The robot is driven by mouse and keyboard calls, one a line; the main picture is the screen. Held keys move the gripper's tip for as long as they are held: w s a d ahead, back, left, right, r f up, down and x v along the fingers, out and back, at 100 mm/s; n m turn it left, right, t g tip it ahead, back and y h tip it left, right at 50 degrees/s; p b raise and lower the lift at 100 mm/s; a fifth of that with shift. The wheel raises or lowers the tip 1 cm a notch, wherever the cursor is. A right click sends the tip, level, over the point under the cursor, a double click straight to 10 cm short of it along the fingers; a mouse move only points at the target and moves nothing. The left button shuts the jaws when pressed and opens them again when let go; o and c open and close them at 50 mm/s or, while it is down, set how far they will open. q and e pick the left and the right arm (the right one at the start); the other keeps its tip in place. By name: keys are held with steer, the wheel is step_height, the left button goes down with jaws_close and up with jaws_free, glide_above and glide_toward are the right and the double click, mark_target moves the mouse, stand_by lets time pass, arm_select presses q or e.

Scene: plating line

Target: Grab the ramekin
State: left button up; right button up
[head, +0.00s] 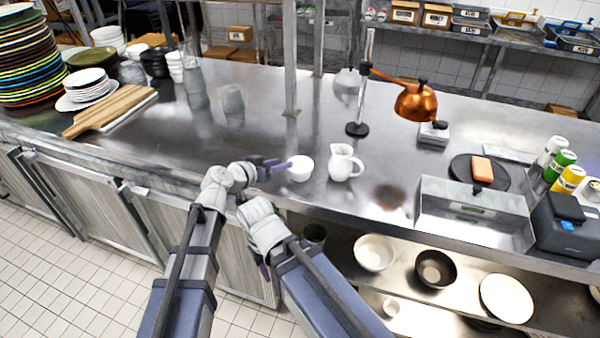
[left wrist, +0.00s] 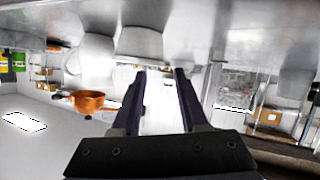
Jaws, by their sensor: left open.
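The ramekin (head: 300,168) is a small white round cup standing upright on the steel counter near its front edge. In the left wrist view, which looks upside down, a white cup shape that appears to be the ramekin (left wrist: 140,42) lies just beyond the fingertips. My left gripper (head: 285,163) is open, with purple fingers pointing right at the ramekin's left side. Its spread fingers also show in the left wrist view (left wrist: 160,72), with nothing between them. Whether a finger touches the ramekin is unclear. My right gripper (head: 262,264) hangs below the counter edge, mostly hidden by its arm.
A white pitcher (head: 345,162) stands close to the ramekin's right. A copper heat lamp (head: 416,102) on a stand is behind it. A steel bin (head: 473,212) is farther right. A wooden board (head: 110,110) and stacked plates (head: 30,60) are at left.

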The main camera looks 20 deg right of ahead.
mark_target(300, 170)
arm_select(q)
steer(key=b+x, duration=0.1)
steer(key=x, duration=0.3)
steer(key=shift+w+d+f+b, duration=0.1)
steer(key=shift+w+f+b, duration=0.2)
steer(key=shift+s, duration=0.1)
jaws_close()
stand_by(1.0)
